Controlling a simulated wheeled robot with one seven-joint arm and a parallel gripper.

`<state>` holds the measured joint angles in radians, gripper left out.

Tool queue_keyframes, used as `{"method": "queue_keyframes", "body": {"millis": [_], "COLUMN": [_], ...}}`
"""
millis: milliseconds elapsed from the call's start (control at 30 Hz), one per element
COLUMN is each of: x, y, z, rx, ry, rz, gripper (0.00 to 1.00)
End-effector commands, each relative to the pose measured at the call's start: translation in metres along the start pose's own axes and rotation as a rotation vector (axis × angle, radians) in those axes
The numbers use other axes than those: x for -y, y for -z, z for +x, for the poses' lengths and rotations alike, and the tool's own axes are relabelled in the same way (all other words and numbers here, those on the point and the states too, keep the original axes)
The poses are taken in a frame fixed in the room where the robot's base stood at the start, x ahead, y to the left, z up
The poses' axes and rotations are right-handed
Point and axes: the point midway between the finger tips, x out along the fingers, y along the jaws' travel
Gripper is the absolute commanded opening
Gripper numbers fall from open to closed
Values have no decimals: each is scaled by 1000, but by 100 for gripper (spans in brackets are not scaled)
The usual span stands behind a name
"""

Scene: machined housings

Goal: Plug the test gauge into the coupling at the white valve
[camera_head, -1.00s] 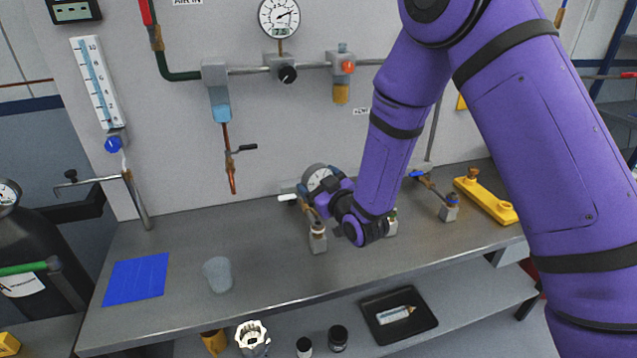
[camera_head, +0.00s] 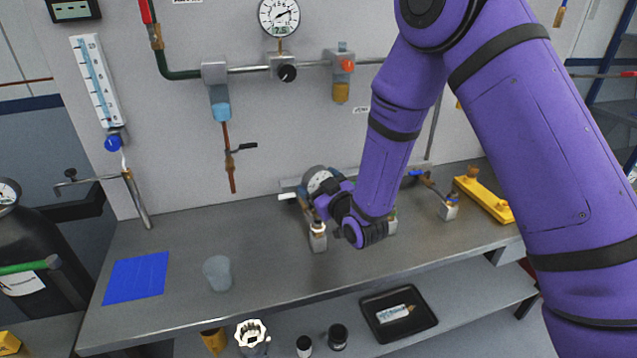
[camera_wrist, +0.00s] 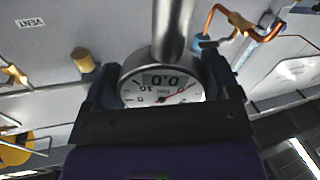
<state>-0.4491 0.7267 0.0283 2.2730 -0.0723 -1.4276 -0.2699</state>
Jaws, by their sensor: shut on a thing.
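The test gauge (camera_head: 318,179), a round dial with a grey rim, is near the back of the bench in the head view. My gripper (camera_head: 328,194) is shut on it. In the wrist view the gauge (camera_wrist: 160,88) sits between the two dark fingers of my gripper (camera_wrist: 162,82), its display upside down and reading 0.0. A white valve handle (camera_head: 287,196) shows just left of the gauge. A small grey block with a fitting (camera_head: 318,240) stands below my gripper. My wrist hides the gauge's lower end, so I cannot tell whether it meets a coupling.
Another fitting on a block (camera_head: 449,208) and a blue-handled valve (camera_head: 415,173) lie right of my arm, near a yellow bar (camera_head: 486,200). A cup (camera_head: 218,273) and blue mat (camera_head: 137,278) are on the left. The bench's front middle is clear.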

Motion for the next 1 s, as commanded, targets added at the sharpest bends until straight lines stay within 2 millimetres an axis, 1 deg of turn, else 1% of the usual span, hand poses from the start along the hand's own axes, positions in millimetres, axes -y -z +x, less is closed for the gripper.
{"method": "queue_keyframes", "body": {"millis": [1000], "x": [6], "y": [-21], "z": [0], "rx": [0], "ry": [0], "rz": [0], "gripper": [53]}}
